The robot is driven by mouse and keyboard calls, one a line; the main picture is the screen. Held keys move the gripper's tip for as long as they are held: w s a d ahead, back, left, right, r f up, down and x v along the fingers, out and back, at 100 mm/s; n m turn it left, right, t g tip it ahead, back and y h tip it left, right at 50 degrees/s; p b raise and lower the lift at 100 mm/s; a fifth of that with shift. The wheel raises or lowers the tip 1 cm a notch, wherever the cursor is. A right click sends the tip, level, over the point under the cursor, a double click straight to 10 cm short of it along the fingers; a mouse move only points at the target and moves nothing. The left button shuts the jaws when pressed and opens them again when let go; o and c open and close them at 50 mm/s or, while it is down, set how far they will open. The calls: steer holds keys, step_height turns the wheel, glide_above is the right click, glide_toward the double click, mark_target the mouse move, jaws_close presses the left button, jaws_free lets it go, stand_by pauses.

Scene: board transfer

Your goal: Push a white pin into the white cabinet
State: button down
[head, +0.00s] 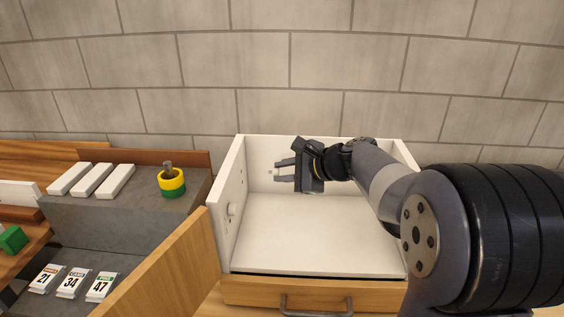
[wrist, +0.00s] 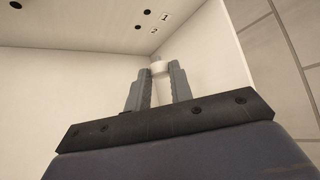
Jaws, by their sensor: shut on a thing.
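The white cabinet (head: 320,235) is an open-topped white box with a wooden front. My gripper (head: 284,172) is inside it near the back, pointing left toward the inner left wall (head: 231,190). In the wrist view my gripper (wrist: 158,85) is shut on a small white pin (wrist: 159,68), whose end shows between the fingertips. That view also shows a white panel (wrist: 75,45) with dark holes and the labels 1 and 2 beyond the fingers. Whether the pin touches the panel cannot be told.
Left of the cabinet stands a grey stepped block (head: 120,212) with several white bars and a yellow-green ring stack (head: 171,182). Numbered tags (head: 72,283) lie on its lower step. A wooden panel (head: 160,270) stands at the cabinet's front left. The cabinet floor is clear.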

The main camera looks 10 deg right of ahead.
steer(key=shift+s+d, duration=0.1)
stand_by(0.3)
steer(key=shift+w+a, duration=0.2)
steer(key=shift+a, duration=0.75)
steer(key=shift+w+a, duration=0.15)
steer(key=shift+a, duration=0.8)
steer(key=shift+w+a, duration=0.2)
steer(key=shift+a, duration=0.75)
steer(key=shift+w+a, duration=0.2)
steer(key=shift+a, duration=0.8)
steer(key=c, duration=1.2)
jaws_free()
steer(key=shift+a, duration=0.1)
steer(key=shift+o, duration=0.2)
steer(key=v, duration=1.1)
steer(key=shift+a+f, duration=0.1)
